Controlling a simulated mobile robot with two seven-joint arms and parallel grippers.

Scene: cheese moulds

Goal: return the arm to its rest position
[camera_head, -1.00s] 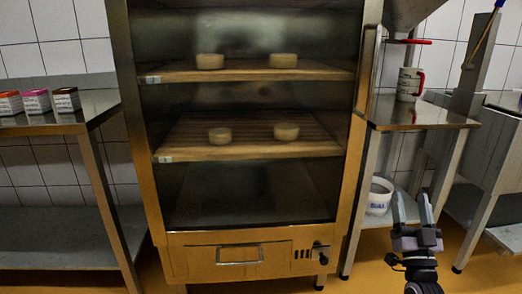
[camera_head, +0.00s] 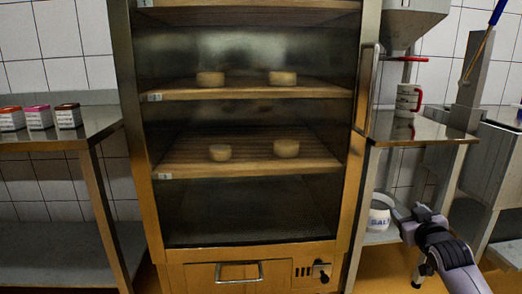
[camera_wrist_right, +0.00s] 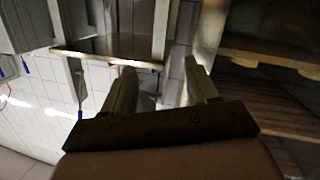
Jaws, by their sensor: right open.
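My right arm comes in at the lower right of the head view. Its right gripper (camera_head: 396,206) points left, in front of the white bucket under the right-hand steel table, and partly covers it. In the right wrist view the two fingers of the right gripper (camera_wrist_right: 163,78) stand apart with nothing held between them. I cannot tell from these views how far the fingers are from the bucket. My left gripper is not in view.
A steel cabinet (camera_head: 247,252) holds wooden shelves with small round cheeses (camera_head: 211,79). The right steel table (camera_head: 430,132) carries a white mug (camera_head: 407,99) with a red handle. The white bucket (camera_head: 378,216) stands below.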

